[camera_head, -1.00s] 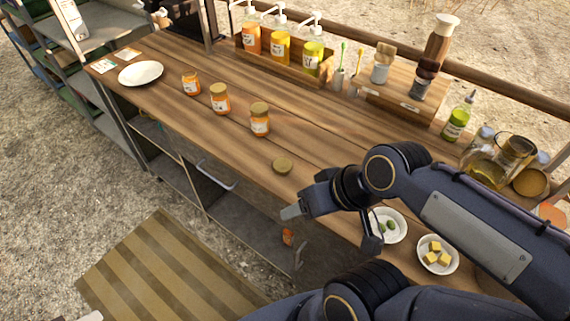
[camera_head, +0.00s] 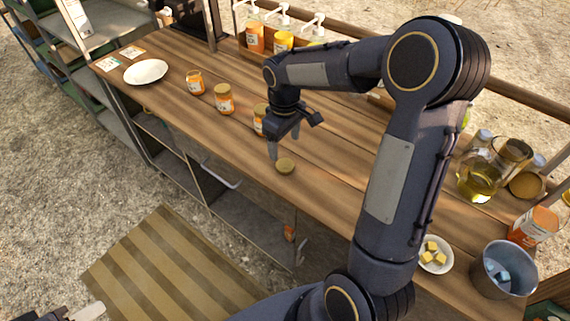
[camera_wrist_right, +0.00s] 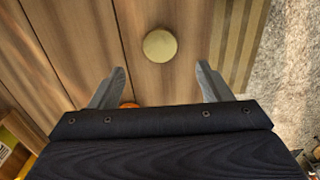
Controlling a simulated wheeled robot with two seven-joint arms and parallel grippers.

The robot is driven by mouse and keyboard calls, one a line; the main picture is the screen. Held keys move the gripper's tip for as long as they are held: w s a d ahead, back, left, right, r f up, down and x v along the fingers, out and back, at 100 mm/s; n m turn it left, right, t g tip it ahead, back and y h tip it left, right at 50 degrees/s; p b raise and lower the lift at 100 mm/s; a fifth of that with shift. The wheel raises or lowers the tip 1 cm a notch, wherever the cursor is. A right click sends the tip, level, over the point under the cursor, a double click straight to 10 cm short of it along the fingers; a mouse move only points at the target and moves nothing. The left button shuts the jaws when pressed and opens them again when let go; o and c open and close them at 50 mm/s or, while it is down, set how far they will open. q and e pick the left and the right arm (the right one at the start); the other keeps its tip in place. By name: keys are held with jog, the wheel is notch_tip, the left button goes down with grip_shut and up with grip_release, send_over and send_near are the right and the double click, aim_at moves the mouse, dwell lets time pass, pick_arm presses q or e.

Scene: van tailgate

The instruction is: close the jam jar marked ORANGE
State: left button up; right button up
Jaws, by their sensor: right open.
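Three jam jars with orange labels stand in a row on the wooden counter: a left jar (camera_head: 195,83) that seems to have no lid, a middle jar (camera_head: 224,100) with a gold lid, and a right jar (camera_head: 259,121) partly hidden by my right gripper. The label words are too small to read. A loose gold lid (camera_head: 285,166) lies flat near the counter's front edge. My right gripper (camera_head: 285,144) is open and empty above it; in the right wrist view the lid (camera_wrist_right: 160,46) shows just beyond the fingertips. Part of my left gripper (camera_head: 88,312) shows at the bottom left corner.
A white plate (camera_head: 146,71) and cards lie at the counter's left end. Pump bottles (camera_head: 255,37) stand at the back. A bowl of yellow cubes (camera_head: 433,254), a metal bucket (camera_head: 503,270) and a glass jug (camera_head: 481,181) are at the right.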

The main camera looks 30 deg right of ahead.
aim_at(285, 164)
jog(key=shift+f, duration=1.3)
notch_tip(285, 164, down, 5)
jog(key=shift+f+p, duration=0.15)
jog(key=shift+p, duration=0.25)
jog(key=c, duration=1)
